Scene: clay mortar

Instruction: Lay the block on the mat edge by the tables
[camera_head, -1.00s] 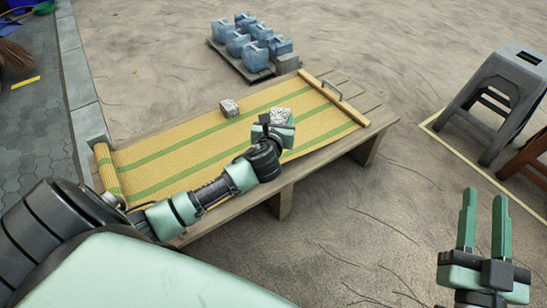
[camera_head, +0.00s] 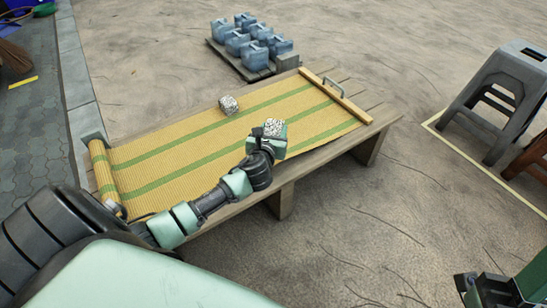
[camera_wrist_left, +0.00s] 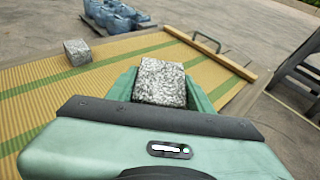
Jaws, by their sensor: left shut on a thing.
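A speckled grey-white block (camera_head: 274,127) is held by my left gripper (camera_head: 270,138) over the near half of the yellow, green-striped mat (camera_head: 165,160). In the left wrist view the held block (camera_wrist_left: 160,82) sits between the green fingers, which are shut on it. I cannot tell whether its underside touches the mat. A second, similar block (camera_head: 228,105) rests on the mat's far long edge; it also shows in the left wrist view (camera_wrist_left: 77,52).
The mat lies on a low wooden table (camera_head: 375,120), with a wooden bar (camera_head: 335,96) across its right end. Blue jugs (camera_head: 245,38) stand on a pallet behind. A grey stool (camera_head: 500,95) stands at the right. Sandy ground is clear in front.

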